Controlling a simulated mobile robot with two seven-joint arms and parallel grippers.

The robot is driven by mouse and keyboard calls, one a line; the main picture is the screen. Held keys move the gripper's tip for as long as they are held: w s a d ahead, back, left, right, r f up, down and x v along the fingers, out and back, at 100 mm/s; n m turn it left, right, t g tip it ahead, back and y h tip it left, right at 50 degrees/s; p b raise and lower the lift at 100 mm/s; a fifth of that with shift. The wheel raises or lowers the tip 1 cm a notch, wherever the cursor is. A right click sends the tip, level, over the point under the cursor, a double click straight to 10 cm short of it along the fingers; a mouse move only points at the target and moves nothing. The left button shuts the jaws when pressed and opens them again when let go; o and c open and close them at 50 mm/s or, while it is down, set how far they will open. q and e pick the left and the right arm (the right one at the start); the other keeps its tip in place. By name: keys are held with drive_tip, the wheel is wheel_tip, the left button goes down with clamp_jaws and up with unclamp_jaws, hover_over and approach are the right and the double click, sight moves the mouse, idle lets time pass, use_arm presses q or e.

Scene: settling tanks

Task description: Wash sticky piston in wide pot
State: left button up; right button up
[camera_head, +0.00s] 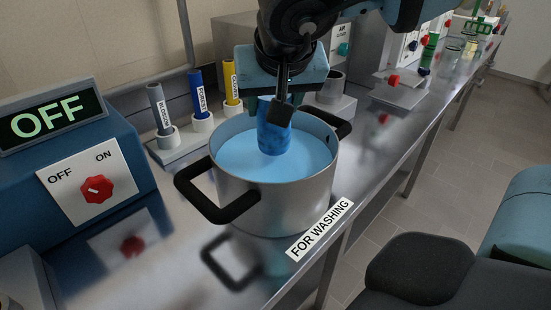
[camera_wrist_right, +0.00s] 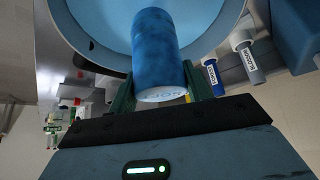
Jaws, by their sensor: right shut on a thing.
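A blue piston (camera_head: 274,137) with darker smudges is held upright inside the wide pot. The wide steel pot (camera_head: 262,208) has black handles and light blue liquid (camera_head: 233,160); its label reads FOR WASHING. My right gripper (camera_head: 272,98) is shut on the piston's upper part, above the pot. In the right wrist view, the green fingers of my right gripper (camera_wrist_right: 160,88) flank the piston (camera_wrist_right: 155,45), whose near end face is pale and lettered. The piston's lower end is at or just above the liquid; I cannot tell if it touches. My left gripper is not in view.
Left of the pot stands a blue box with an OFF display (camera_head: 48,120) and a red knob (camera_head: 96,189). Behind it, a rack holds grey (camera_head: 160,108), blue (camera_head: 199,92) and yellow (camera_head: 231,82) labelled cylinders.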

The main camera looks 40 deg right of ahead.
drive_tip(key=shift+r+p, duration=0.8)
drive_tip(key=shift+r, duration=0.55)
drive_tip(key=shift+r+p, duration=0.8)
drive_tip(key=shift+r, duration=0.3)
drive_tip(key=shift+r+p, duration=0.3)
drive_tip(key=shift+r, duration=0.25)
